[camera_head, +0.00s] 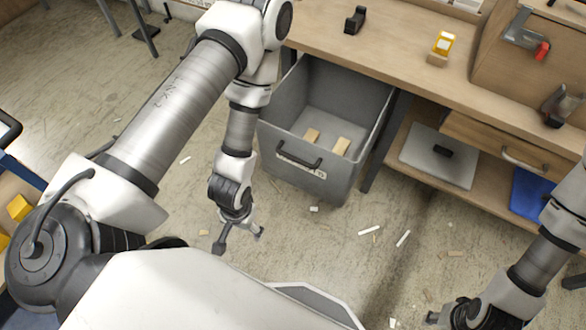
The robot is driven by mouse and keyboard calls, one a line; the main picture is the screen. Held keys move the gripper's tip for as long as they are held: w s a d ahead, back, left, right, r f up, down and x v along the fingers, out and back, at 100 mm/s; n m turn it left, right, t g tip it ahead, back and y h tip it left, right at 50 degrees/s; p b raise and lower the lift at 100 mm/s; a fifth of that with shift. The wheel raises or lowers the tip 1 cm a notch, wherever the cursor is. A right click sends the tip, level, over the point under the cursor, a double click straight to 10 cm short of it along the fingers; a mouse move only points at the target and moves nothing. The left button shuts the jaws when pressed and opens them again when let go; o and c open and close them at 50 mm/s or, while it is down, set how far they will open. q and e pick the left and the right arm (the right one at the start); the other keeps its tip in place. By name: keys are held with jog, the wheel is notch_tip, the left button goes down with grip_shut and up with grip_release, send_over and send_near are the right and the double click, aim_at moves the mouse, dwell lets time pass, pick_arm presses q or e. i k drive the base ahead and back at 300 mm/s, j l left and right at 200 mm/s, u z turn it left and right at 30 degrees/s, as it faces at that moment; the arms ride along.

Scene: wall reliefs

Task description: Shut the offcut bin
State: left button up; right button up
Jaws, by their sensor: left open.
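The offcut bin (335,185) is a grey open-topped box pulled out from under the workbench (410,60). Two wooden offcuts (341,146) lie in it. A black bar handle (299,156) with a pale label below it is on its front face. My left gripper (240,243) is open and empty, pointing down in front of the bin and to the left of the handle, apart from it.
Wood scraps (369,230) litter the floor around the bin. A closed wooden drawer (510,150) and a low shelf with a grey board (438,157) are to the right.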

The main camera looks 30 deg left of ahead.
aim_at(335, 101)
jog(key=i+u, duration=0.15)
jog(key=u, duration=0.3)
jog(key=i+u, duration=0.15)
jog(key=u, duration=0.35)
jog(key=k+j, duration=0.25)
jog(key=k+j+u, duration=0.1)
jog(key=j, duration=0.3)
jog(key=k+j, duration=0.3)
